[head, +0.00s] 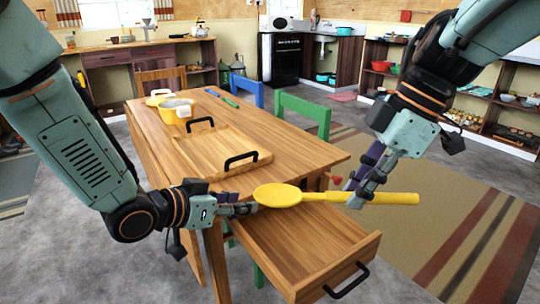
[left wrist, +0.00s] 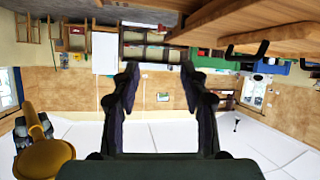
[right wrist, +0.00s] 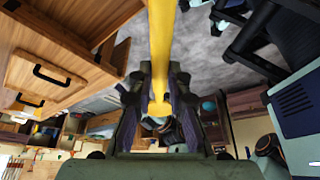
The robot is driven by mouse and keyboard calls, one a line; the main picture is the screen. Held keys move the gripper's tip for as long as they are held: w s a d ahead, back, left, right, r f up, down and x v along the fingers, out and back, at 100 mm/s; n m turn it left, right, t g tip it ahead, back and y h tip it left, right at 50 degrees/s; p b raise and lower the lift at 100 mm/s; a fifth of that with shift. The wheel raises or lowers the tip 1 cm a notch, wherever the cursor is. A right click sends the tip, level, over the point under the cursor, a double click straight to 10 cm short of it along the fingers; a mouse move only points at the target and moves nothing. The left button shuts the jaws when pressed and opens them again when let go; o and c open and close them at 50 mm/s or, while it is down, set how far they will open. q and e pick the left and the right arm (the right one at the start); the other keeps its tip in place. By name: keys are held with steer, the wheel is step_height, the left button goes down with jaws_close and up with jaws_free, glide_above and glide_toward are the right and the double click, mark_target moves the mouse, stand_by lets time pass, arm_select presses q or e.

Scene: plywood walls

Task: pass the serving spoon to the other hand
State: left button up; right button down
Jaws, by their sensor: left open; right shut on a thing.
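The yellow serving spoon (head: 278,196) is held level in the air in front of the table, its bowl toward the left and its handle toward the right. My right gripper (head: 358,196) is shut on the handle; in the right wrist view the handle (right wrist: 161,40) runs between its fingers. My left gripper (head: 250,209) is open and empty, its tips close to the bowl in the head view. In the left wrist view the spoon bowl (left wrist: 42,160) is at the lower left, outside the open fingers (left wrist: 160,78).
A wooden table (head: 290,142) stands behind the spoon, with an open drawer (head: 300,250) below it. A wooden tray (head: 218,165) with black handles and a yellow pot (head: 176,112) are on the table. A green chair (head: 303,107) stands at the far side.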

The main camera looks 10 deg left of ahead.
arm_select(q)
steer(key=d+r+m+g+h, duration=0.1)
steer(key=d+r+m+h, duration=0.2)
steer(key=r, duration=0.4)
steer(key=d+r+m+g+h, duration=0.1)
steer(key=d+r+m+h, duration=0.2)
steer(key=r, duration=0.4)
steer(key=m+g, duration=0.5)
steer(key=g, duration=0.2)
glide_toward(325, 192)
steer(key=x, duration=1)
steer(key=shift+d+f, duration=0.1)
steer(key=shift+d, duration=0.05)
steer(key=shift+c, duration=0.2)
